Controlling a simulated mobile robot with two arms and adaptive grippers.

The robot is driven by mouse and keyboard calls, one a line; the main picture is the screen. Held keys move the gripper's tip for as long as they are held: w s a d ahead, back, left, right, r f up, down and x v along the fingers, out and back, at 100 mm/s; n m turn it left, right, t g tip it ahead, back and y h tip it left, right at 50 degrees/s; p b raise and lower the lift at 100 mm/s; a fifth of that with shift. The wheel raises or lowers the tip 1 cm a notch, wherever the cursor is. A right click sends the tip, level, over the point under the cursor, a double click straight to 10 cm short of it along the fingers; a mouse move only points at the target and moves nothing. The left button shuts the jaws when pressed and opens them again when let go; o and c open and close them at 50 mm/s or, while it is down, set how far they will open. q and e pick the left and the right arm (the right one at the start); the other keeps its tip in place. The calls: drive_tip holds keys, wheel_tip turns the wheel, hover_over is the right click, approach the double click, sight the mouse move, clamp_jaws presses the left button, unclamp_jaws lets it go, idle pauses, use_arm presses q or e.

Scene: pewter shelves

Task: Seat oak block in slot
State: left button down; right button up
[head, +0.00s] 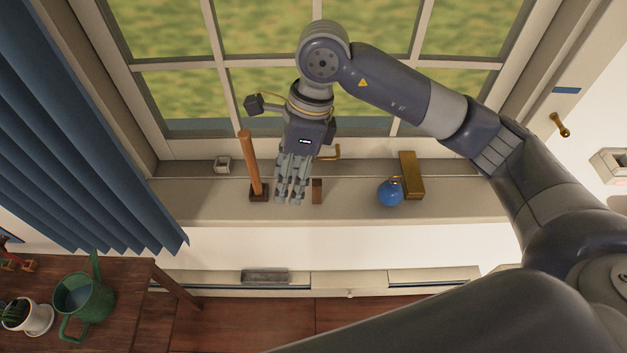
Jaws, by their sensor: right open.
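A small brown block (317,191), which looks like the oak block, is on the window sill just right of my right gripper's fingers. My right gripper (290,198) points down over the sill, open, with its fingers left of the block. I cannot tell whether they touch it. A small pale square holder (222,164) with a dark opening is on the sill to the left; I cannot tell whether it is the slot. My left gripper is not in view.
An upright wooden stick on a dark base (257,192) stands close left of the gripper. A blue round ornament (390,193) and a brass bar (411,175) are to the right. A blue curtain (80,120) hangs left. A green watering can (84,299) stands lower left.

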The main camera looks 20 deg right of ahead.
sight(317, 183)
drive_tip(key=w+d+h, duration=0.1)
drive_tip(key=d, duration=0.1)
drive_tip(key=w+d+h, duration=0.1)
drive_tip(key=d, duration=0.1)
drive_tip(key=w+d+t+h, duration=0.1)
drive_tip(key=d, duration=0.1)
drive_tip(key=shift+w+d+r, duration=0.1)
drive_tip(key=shift+d+r, duration=0.2)
drive_tip(key=shift+r, duration=0.1)
wheel_tip(317, 183, down, 4)
drive_tip(key=shift+f+p, duration=0.25)
drive_tip(key=shift+p, duration=0.25)
drive_tip(key=f, duration=0.1)
drive_tip(key=f+p, duration=0.1)
drive_tip(key=f, duration=0.1)
drive_tip(key=f+p, duration=0.1)
drive_tip(key=shift+s+a+f, duration=0.2)
drive_tip(key=shift+a+f, duration=0.1)
drive_tip(key=shift+f, duration=0.7)
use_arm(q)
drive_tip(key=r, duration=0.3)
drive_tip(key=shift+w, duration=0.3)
use_arm(e)
clamp_jaws()
